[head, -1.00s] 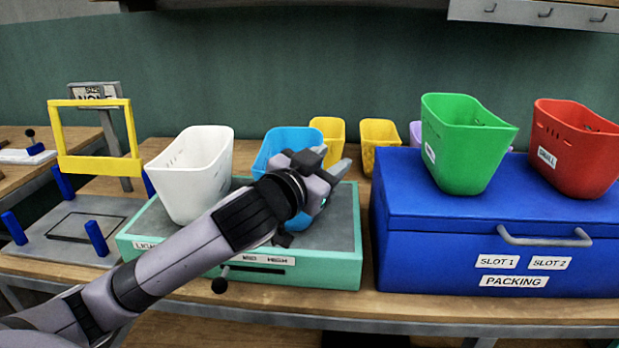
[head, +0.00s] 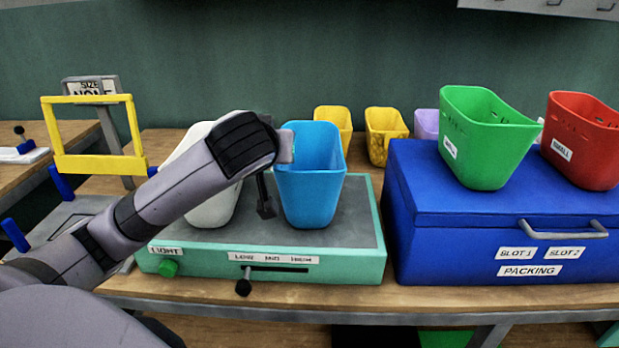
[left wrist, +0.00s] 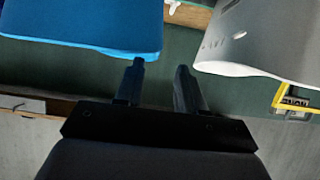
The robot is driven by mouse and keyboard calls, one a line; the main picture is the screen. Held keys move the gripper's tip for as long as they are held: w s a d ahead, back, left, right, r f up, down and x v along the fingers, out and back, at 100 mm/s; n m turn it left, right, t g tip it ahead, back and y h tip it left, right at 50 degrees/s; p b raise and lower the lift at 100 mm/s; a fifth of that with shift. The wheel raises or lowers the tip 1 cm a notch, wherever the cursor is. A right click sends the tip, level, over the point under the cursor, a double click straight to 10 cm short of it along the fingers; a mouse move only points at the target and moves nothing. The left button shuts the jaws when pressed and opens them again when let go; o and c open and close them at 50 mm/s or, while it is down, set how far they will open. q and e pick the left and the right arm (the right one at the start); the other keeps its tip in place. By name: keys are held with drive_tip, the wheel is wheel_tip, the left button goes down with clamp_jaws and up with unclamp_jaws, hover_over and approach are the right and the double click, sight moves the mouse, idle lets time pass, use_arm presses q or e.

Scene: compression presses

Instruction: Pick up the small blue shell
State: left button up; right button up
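The blue shell (head: 311,190) stands upright, open at the top, on the right part of the green-edged press plate (head: 350,218); it also shows at upper left in the left wrist view (left wrist: 85,28). No size label on it is visible. My left gripper (head: 266,206) points down between the blue shell and the white shell (head: 212,208), close to the blue shell's left side. In the left wrist view its two fingers (left wrist: 160,72) are apart with nothing between them. The white shell is partly hidden by my left arm. My right gripper is not in view.
Two yellow shells (head: 385,135) and a purple one (head: 426,125) stand behind. A blue packing box (head: 490,235) at right carries a green shell (head: 485,145) and a red shell (head: 582,150). A yellow frame (head: 98,165) stands at left. A lever (head: 243,286) sticks out at the plate's front.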

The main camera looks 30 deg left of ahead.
use_arm(q)
drive_tip(key=x, duration=0.6)
drive_tip(key=shift+d+f, duration=0.1)
drive_tip(key=shift+d, duration=0.15)
clamp_jaws()
